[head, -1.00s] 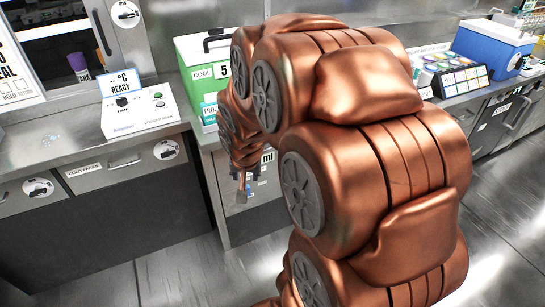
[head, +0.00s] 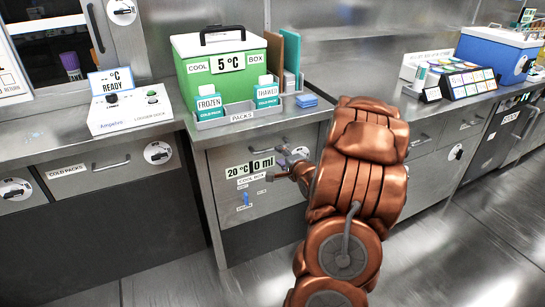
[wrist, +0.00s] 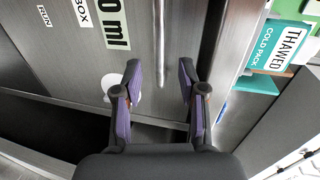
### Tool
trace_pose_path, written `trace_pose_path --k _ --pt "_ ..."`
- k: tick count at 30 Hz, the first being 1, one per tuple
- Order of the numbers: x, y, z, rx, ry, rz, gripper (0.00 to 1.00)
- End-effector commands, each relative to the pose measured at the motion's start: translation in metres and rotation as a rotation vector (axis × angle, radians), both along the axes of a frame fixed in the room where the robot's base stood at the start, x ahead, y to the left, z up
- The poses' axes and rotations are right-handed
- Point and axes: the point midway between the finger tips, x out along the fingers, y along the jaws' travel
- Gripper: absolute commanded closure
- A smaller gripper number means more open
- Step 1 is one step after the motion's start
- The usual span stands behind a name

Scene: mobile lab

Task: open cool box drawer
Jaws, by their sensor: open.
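The cool box drawer (head: 226,157) is a steel front under the counter, below the green cool box (head: 222,78). It looks closed. It carries a "20°C 0 ml" readout (head: 250,166) and a "COOL BOX" label. My gripper (head: 283,163) is in front of the drawer's right part and hides some of it. In the wrist view my gripper (wrist: 157,68) is open and empty, with a finger on each side of the drawer's bar handle (wrist: 161,40). I cannot tell whether the fingers are deep enough to reach around the bar.
A packs tray (head: 240,113) with frozen and thawed cold packs stands at the counter edge above the drawer. A small blue tap (head: 245,198) sits below the readout. A cold packs drawer (head: 110,166) is to the left. The floor in front is clear.

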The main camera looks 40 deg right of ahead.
Motion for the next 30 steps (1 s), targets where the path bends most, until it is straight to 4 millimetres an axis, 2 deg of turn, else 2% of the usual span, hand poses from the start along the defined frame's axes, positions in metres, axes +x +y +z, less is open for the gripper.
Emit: trace_pose_path --k 5,15,21,30 --pt "0.005 -0.005 -0.005 0.019 -0.027 -0.005 0.59" --pt "0.049 -0.019 -0.014 0.017 -0.024 -0.003 0.59" --pt "0.065 -0.026 -0.017 0.016 -0.024 -0.004 0.59" --pt "0.071 -0.028 -0.018 0.017 -0.024 -0.005 0.59"
